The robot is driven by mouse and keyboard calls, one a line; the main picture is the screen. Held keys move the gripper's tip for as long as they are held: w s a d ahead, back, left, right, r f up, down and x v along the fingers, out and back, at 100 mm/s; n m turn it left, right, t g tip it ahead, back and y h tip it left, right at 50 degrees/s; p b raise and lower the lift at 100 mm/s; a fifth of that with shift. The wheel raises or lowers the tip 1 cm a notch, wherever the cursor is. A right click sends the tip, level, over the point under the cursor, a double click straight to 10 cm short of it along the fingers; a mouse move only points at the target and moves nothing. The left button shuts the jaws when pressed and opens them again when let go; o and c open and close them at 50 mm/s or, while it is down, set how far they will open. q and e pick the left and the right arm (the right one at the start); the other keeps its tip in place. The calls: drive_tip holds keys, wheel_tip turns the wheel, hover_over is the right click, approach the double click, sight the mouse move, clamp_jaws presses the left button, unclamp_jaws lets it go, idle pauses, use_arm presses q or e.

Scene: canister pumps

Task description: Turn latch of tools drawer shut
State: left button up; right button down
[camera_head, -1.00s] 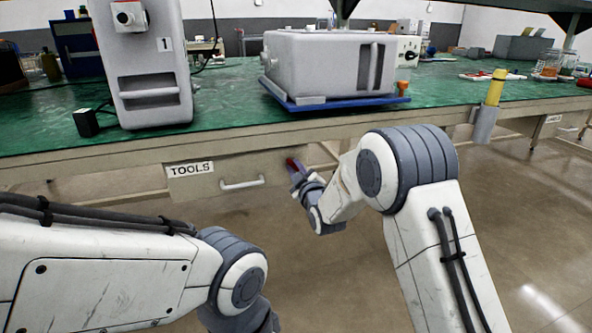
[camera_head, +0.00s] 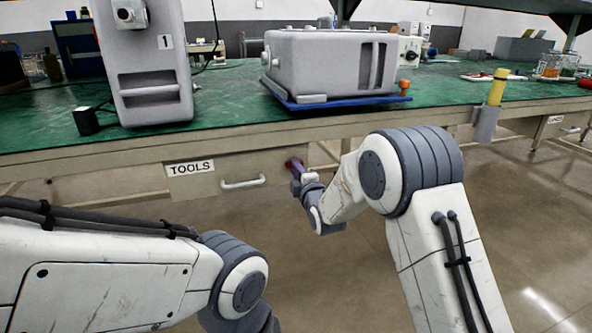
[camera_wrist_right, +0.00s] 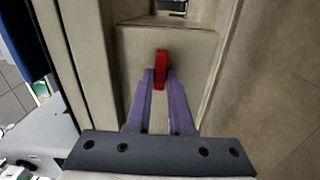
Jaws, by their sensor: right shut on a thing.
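The tools drawer (camera_head: 205,190) is under the bench and sits closed, with a TOOLS label (camera_head: 190,168) and a white bar handle (camera_head: 242,183). Its red latch is at the right end of the drawer front, mostly hidden by my gripper in the head view. In the right wrist view the red latch (camera_wrist_right: 161,70) stands between the purple fingertips. My right gripper (camera_head: 297,171) is shut on the latch; its fingers also show in the right wrist view (camera_wrist_right: 160,84). My left arm is at the lower left; its gripper is out of the frame.
The green bench top (camera_head: 235,95) overhangs the drawer. On it stand an upright grey canister pump (camera_head: 150,60) and a grey unit on a blue tray (camera_head: 345,102). A yellow-handled tool (camera_head: 496,88) is in a holder at the front edge. Open floor lies at the right.

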drive_tip(key=shift+n, duration=0.3)
drive_tip(key=c, duration=0.8)
unclamp_jaws()
drive_tip(key=shift+s, duration=0.1)
drive_tip(key=p+v, duration=0.2)
drive_tip(key=v, duration=0.8)
drive_tip(key=shift+p, duration=0.35)
drive_tip(key=shift+s, duration=0.15)
